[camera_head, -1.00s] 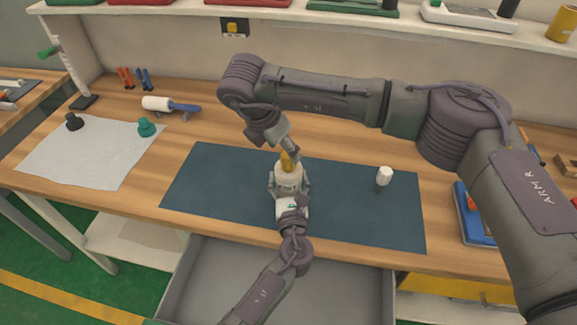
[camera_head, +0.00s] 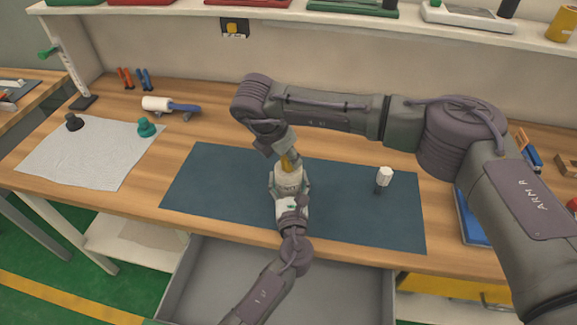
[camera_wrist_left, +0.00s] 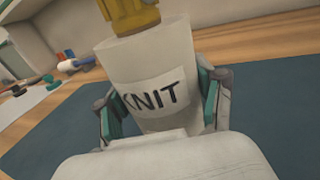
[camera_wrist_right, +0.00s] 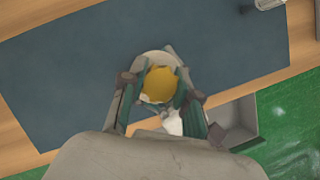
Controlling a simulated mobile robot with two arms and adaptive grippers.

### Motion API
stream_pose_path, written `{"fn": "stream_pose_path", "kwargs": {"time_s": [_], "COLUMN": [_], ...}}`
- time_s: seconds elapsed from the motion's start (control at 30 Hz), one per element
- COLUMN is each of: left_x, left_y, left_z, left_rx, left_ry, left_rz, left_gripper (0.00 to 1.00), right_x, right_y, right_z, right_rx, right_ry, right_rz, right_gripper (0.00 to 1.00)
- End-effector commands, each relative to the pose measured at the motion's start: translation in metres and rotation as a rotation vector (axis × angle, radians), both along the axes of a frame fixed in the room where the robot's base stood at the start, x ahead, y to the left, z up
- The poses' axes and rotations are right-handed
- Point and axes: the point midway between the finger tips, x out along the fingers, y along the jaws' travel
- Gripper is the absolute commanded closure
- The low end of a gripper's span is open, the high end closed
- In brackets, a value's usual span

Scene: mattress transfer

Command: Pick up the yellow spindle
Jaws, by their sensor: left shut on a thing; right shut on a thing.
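The yellow spindle (camera_head: 286,163) stands up out of a white cup marked "KNIT" (camera_head: 288,180). In the left wrist view, the spindle's lower part (camera_wrist_left: 133,12) shows above the cup (camera_wrist_left: 145,65). My left gripper (camera_wrist_left: 160,100) is shut on the cup, one green-padded finger on each side. My right gripper (camera_wrist_right: 160,95) comes from above and is shut on the spindle. The spindle's round yellow top (camera_wrist_right: 158,84) shows between its fingers, with the cup rim around it. How deep the spindle sits in the cup is hidden.
A dark blue mat (camera_head: 215,185) lies under the grippers. A white-topped piece (camera_head: 384,176) stands on its right side. A grey sheet (camera_head: 90,155) with a black and a teal piece lies left. A grey drawer (camera_head: 290,280) is open below the table edge.

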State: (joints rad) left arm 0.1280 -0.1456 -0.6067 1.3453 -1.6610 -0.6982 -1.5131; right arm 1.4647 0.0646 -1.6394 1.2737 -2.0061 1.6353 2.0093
Motion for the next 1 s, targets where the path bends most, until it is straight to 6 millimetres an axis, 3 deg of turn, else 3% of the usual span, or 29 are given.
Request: {"fn": "stream_pose_path", "kwargs": {"time_s": [0.27,0.7,1.0], "left_x": [0.0,0.0,0.0], "left_y": [-0.001,-0.001,-0.001], "left_z": [0.0,0.0,0.0], "left_rx": [-0.001,-0.001,-0.001], "left_ry": [0.001,0.001,0.001], "left_rz": [-0.002,-0.001,-0.001], "left_gripper": [0.81,0.81,0.81], "right_x": [0.001,0.001,0.0], "right_y": [0.0,0.0,0.0], "right_z": [0.01,0.089,0.101], "right_rx": [0.001,0.002,0.0], "right_ry": [-0.002,-0.003,0.0], "right_rz": [0.0,0.0,0.0], "right_gripper": [1.0,1.0,1.0]}}
